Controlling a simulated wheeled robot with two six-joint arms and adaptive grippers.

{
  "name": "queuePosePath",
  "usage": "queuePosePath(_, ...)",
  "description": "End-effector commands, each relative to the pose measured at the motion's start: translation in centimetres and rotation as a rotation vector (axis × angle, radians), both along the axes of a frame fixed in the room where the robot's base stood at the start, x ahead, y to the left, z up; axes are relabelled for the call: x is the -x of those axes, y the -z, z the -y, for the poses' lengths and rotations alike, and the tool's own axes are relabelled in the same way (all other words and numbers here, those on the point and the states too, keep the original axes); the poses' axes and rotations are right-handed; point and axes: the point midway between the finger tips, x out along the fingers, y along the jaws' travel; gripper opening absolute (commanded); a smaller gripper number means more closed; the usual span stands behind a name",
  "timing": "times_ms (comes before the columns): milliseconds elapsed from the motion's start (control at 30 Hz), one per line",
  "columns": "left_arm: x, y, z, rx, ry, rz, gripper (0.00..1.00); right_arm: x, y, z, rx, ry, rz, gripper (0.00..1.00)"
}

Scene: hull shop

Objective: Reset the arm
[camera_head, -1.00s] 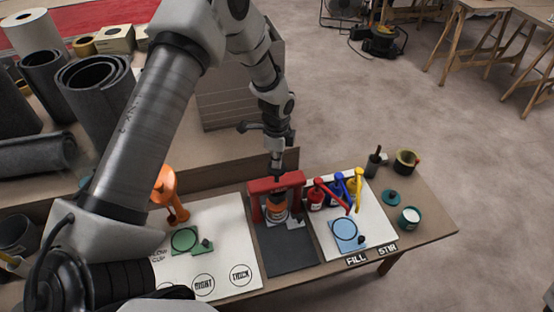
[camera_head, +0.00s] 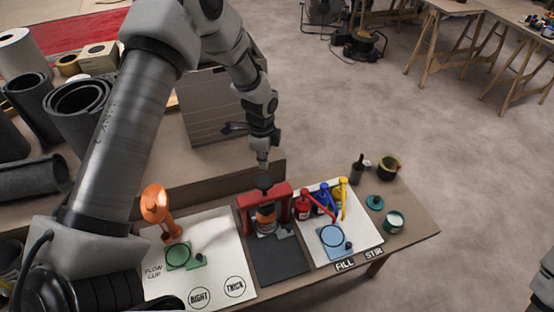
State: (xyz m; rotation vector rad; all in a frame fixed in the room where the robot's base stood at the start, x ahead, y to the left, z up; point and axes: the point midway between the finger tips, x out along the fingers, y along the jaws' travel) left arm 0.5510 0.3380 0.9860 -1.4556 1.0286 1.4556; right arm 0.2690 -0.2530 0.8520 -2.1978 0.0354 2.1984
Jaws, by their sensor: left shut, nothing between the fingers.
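My left arm comes in from the left and reaches over the bench. My left gripper (camera_head: 263,168) points down, shut and empty, just above the red stand (camera_head: 264,197). An orange and dark container (camera_head: 265,219) sits inside the red stand, on a dark mat (camera_head: 279,263). I cannot tell whether the fingertips touch the dark knob on top of the stand.
A white board (camera_head: 222,262) with an orange cup holder (camera_head: 155,206) lies left. Another white board (camera_head: 361,222) holds red, blue and yellow pump bottles (camera_head: 321,201). Grey rolls (camera_head: 78,117) stand behind. Open floor lies beyond the bench.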

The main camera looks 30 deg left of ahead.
Motion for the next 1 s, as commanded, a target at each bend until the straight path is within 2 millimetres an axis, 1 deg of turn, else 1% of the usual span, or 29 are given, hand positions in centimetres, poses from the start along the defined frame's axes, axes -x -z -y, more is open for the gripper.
queuePosePath(200, 0.1, 0.3, 0.1, 0.002, -0.005, -0.002, 0.00, 0.0, 0.1, 0.0, 0.000, 0.000, 0.000, 0.48)
queuePosePath(267, 0.7, 1.3, 0.5, 0.007, -0.028, -0.004, 0.00, 0.0, 0.4, 0.0, 0.000, 0.000, 0.000, 0.48)
queuePosePath(333, 2.2, 3.9, 1.6, 0.020, -0.093, -0.010, 0.00, 0.0, 1.2, 0.0, 0.000, 0.000, 0.000, 0.48)
queuePosePath(367, 3.2, 5.4, 2.2, 0.028, -0.138, -0.013, 0.00, 0.0, 1.6, 0.0, 0.000, 0.000, 0.000, 0.48)
queuePosePath(400, 4.8, 7.6, 3.2, 0.040, -0.211, -0.018, 0.00, 0.0, 2.3, 0.0, 0.000, 0.000, 0.000, 0.48)
queuePosePath(467, 8.0, 11.4, 4.8, 0.057, -0.351, -0.029, 0.00, 0.0, 3.4, 0.0, 0.000, 0.000, 0.000, 0.48)
queuePosePath(500, 10.5, 13.8, 5.9, 0.064, -0.459, -0.036, 0.00, 0.0, 4.1, 0.0, 0.000, 0.000, 0.000, 0.48)
queuePosePath(533, 12.6, 15.5, 6.6, 0.066, -0.548, -0.042, 0.00, 0.0, 4.7, 0.0, 0.000, 0.000, 0.000, 0.48)
queuePosePath(567, 14.7, 17.1, 7.2, 0.065, -0.638, -0.047, 0.00, 0.0, 5.3, 0.0, 0.000, 0.000, 0.000, 0.48)
queuePosePath(600, 17.5, 18.8, 7.8, 0.061, -0.759, -0.049, 0.00, 0.0, 6.1, 0.0, 0.000, 0.000, 0.000, 0.48)
queuePosePath(633, 19.5, 19.8, 8.2, 0.054, -0.845, -0.050, 0.00, 0.0, 6.6, 0.0, 0.000, 0.000, 0.000, 0.48)
queuePosePath(700, 23.7, 21.3, 8.6, 0.033, -1.027, -0.043, 0.00, 0.0, 7.5, 0.0, 0.000, 0.000, 0.000, 0.48)
queuePosePath(800, 27.4, 21.8, 8.6, 0.009, -1.203, -0.023, 0.00, 0.0, 8.2, 0.0, 0.000, 0.000, 0.000, 0.48)
queuePosePath(867, 28.3, 21.7, 8.5, 0.003, -1.254, -0.012, 0.00, 0.0, 8.2, 0.0, 0.000, 0.000, 0.000, 0.48)
queuePosePath(1000, 28.5, 21.6, 8.5, 0.002, -1.266, -0.009, 0.00, 0.0, 8.2, 0.0, 0.000, 0.000, 0.000, 0.48)
